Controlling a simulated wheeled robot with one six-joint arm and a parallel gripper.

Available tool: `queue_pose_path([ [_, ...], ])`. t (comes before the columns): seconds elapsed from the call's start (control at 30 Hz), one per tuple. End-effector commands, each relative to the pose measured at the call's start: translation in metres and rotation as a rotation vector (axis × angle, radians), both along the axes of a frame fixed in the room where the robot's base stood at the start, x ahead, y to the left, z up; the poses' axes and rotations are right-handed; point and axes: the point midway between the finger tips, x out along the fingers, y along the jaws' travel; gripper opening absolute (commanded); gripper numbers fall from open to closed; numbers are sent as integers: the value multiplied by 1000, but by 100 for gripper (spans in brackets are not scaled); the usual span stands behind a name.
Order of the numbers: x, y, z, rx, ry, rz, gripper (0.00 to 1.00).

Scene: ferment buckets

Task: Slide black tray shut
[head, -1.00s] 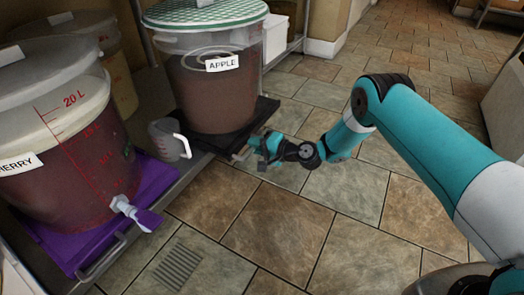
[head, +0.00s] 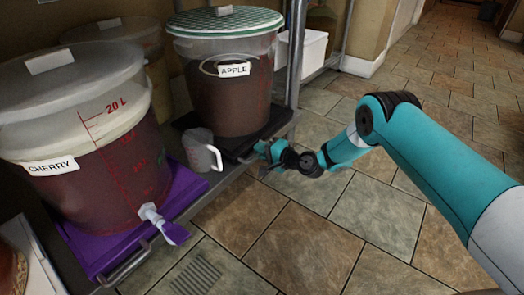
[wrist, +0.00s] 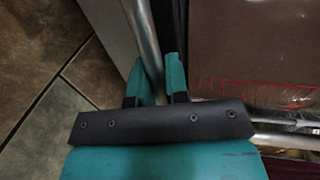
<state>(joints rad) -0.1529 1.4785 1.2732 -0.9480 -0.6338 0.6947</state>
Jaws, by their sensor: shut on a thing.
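The black tray (head: 232,146) lies on the low shelf, with the clear apple bucket (head: 232,100) and its green-and-white lid on top. The tray's front is close to the shelf's front edge. My gripper (head: 259,152) is at the tray's front in the head view. In the wrist view, my gripper (wrist: 158,78) has its two teal fingers on either side of a metal handle bar (wrist: 143,38) and is shut on it. The bucket's brown side (wrist: 250,40) fills the wrist view's right. The contact itself is small in the head view.
A grey measuring cup (head: 201,150) stands just left of the black tray. The cherry bucket (head: 85,150) sits on a purple tray (head: 95,250) with a tap in front. A metal shelf post (head: 296,50) rises behind the tray's right side. The tiled floor (head: 300,240) is clear.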

Motion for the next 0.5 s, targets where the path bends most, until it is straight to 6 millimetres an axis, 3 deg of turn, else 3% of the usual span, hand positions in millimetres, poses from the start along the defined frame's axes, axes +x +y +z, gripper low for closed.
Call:
queue_pose_path([
  [0.03, 1, 3, 3, 3, -8, 5, 0],
  [0.07, 1, 3, 3, 3, -8, 4, 17],
  [0.17, 1, 2, 3, 3, -8, 3, 39],
  [0.5, -1, -3, 3, -1, -4, -1, 39],
])
